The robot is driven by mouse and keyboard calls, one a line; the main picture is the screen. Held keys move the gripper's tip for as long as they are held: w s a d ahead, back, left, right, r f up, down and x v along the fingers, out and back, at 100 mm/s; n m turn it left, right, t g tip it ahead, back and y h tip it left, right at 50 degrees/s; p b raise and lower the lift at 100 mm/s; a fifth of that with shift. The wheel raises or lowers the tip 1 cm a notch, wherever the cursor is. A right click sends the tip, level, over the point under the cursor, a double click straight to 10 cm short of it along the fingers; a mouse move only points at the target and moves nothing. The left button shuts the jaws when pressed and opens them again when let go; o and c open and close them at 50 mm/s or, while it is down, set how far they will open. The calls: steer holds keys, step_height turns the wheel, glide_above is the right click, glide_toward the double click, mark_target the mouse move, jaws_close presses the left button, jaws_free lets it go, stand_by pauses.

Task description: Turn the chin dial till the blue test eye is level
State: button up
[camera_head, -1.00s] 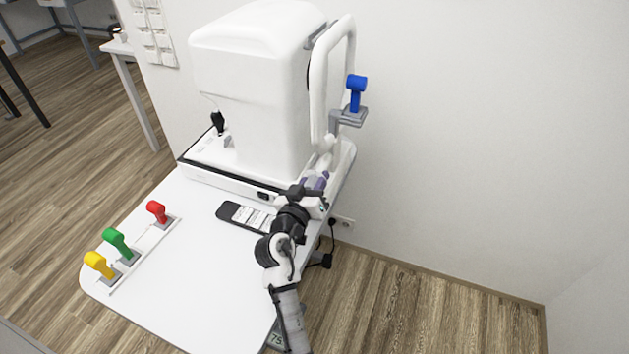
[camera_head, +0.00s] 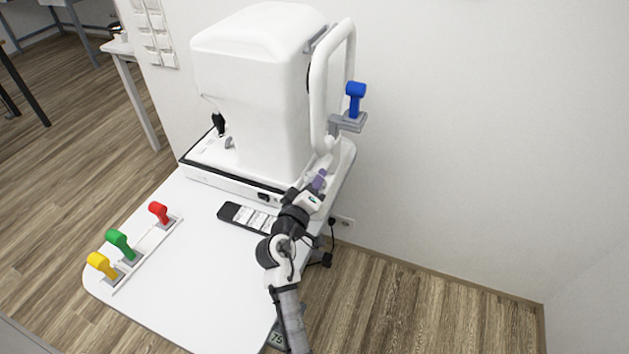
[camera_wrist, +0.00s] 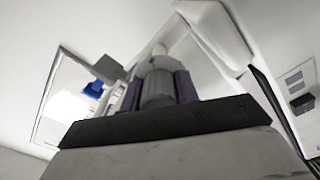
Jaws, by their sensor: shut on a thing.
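The blue test eye (camera_head: 355,92) stands upright on a small grey rest (camera_head: 348,122) beside the white head frame (camera_head: 322,85). It also shows at the left in the wrist view (camera_wrist: 94,88), partly hidden by grey parts. My gripper (camera_head: 320,180) is at the foot of the frame, below the blue eye. In the wrist view its two purple fingers (camera_wrist: 157,90) are shut on the grey round chin dial (camera_wrist: 157,88), one on each side. In the head view my gripper hides the dial. I cannot tell whether the eye is level with a mark.
The white machine (camera_head: 255,90) fills the back of the white table (camera_head: 190,290). Red (camera_head: 159,212), green (camera_head: 119,243) and yellow (camera_head: 101,264) test eyes stand on a rail at the left. A dark card-like panel (camera_head: 247,217) lies near my arm. A wall is at the right.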

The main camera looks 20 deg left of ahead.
stand_by(0.4)
steer(key=o, duration=1)
steer(key=shift+c, duration=0.2)
steer(key=s+b, duration=0.5)
steer(key=s, duration=0.9)
steer(key=shift+a, duration=0.25)
steer(key=shift+w+d, duration=0.1)
steer(key=shift+d, duration=0.05)
